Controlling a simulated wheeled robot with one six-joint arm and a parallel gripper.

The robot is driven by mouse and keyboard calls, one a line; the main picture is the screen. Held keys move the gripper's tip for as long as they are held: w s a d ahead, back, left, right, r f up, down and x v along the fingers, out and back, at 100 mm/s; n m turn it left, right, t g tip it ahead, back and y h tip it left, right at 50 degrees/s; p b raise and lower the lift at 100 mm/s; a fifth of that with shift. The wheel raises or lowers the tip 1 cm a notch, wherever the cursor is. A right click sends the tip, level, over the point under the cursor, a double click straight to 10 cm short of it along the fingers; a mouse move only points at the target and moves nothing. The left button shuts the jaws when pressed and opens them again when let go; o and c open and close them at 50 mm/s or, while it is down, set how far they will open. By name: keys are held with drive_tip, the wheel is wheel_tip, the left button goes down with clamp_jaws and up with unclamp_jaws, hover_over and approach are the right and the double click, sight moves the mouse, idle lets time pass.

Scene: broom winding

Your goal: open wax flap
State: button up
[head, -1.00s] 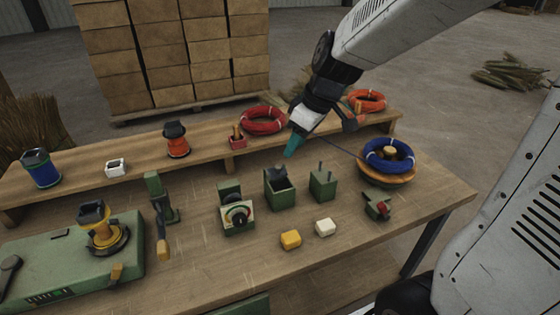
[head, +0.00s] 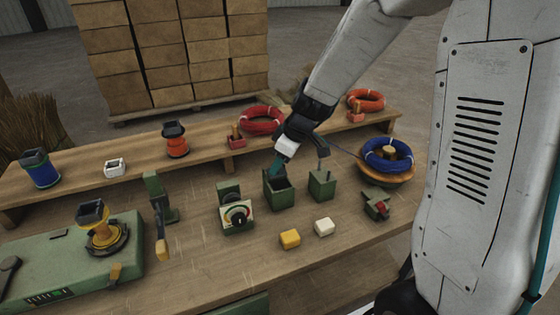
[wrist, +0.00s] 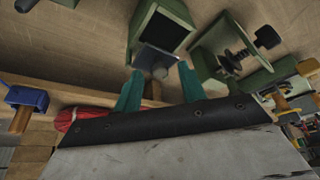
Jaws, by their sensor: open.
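The wax box (head: 279,192) is a small green box at the middle of the bench, and its dark open top shows in the wrist view (wrist: 163,22). A greyish plate that looks like its flap (wrist: 155,58) lies at the box's edge nearest my gripper. A short rounded knob (wrist: 160,73) shows by that plate. My gripper (head: 276,168) is over the rear of the box with its teal fingers pointing down. In the wrist view my gripper (wrist: 157,76) is open, its fingers either side of the knob. I cannot tell whether they touch it.
A green box with a dial (head: 237,217) stands left of the wax box, and a green block with pegs (head: 321,185) right. A yellow block (head: 290,239) and a white block (head: 324,227) lie in front. A red coil (head: 262,120) is on the shelf behind.

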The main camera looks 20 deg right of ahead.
drive_tip(key=shift+c, duration=0.3)
clamp_jaws()
